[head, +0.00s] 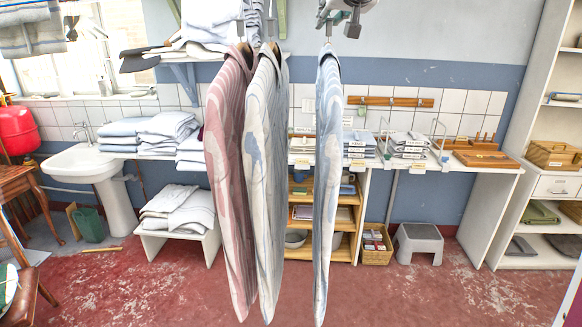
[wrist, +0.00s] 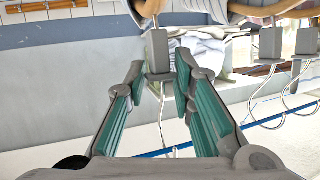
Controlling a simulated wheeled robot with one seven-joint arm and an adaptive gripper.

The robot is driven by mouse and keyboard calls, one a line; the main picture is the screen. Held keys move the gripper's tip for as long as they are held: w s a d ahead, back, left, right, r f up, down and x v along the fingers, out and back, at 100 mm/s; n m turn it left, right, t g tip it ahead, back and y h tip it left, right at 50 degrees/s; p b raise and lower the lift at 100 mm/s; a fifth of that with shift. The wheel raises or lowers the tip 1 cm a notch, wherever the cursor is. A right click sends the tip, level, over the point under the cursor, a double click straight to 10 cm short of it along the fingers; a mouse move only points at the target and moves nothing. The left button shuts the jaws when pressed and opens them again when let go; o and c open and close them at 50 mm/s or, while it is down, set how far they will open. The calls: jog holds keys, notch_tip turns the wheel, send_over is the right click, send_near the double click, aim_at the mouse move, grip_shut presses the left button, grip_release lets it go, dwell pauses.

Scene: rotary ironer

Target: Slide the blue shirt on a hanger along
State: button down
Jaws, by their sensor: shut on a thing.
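The blue shirt (head: 328,170) hangs edge-on at the right of the hanging shirts in the head view. A clear gap separates it from the pale shirt to its left. My gripper (head: 342,16) is at the top of the picture, at the blue shirt's hanger. In the wrist view, the two green-padded fingers of my gripper (wrist: 160,78) are closed in on a grey block on the hanger (wrist: 158,52). The exact contact is partly hidden. The rail above is out of the head view.
A pink shirt (head: 230,170) and a pale blue-patched shirt (head: 264,170) hang close together at the left. In the wrist view, two more grey hanger blocks (wrist: 271,43) (wrist: 306,41) are at the right. Shelves with folded linen (head: 170,127) stand behind. The space right of the blue shirt is free.

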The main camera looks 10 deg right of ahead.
jog(key=shift+d, duration=0.1)
jog(key=shift+s+d+r, duration=0.1)
jog(key=shift+s+d, duration=0.2)
jog(key=shift+d, duration=0.65)
jog(key=shift+s+d+r, duration=0.1)
jog(key=shift+s+d, duration=0.25)
jog(key=shift+d, duration=0.55)
jog(key=shift+s+d+r, duration=0.1)
jog(key=shift+s+d, duration=0.2)
jog(key=shift+d, duration=0.75)
jog(key=shift+s+d+r, duration=0.1)
jog(key=shift+s+d, duration=0.1)
jog(key=shift+d, duration=0.45)
jog(key=shift+s+d, duration=0.25)
jog(key=shift+d, duration=0.35)
jog(key=shift+s+d+r, duration=0.1)
jog(key=shift+s+d, duration=0.1)
jog(key=shift+d, duration=0.45)
jog(key=c, duration=1.3)
grip_release()
jog(key=shift+f, duration=0.1)
jog(key=v, duration=0.6)
jog(key=shift+p, duration=0.3)
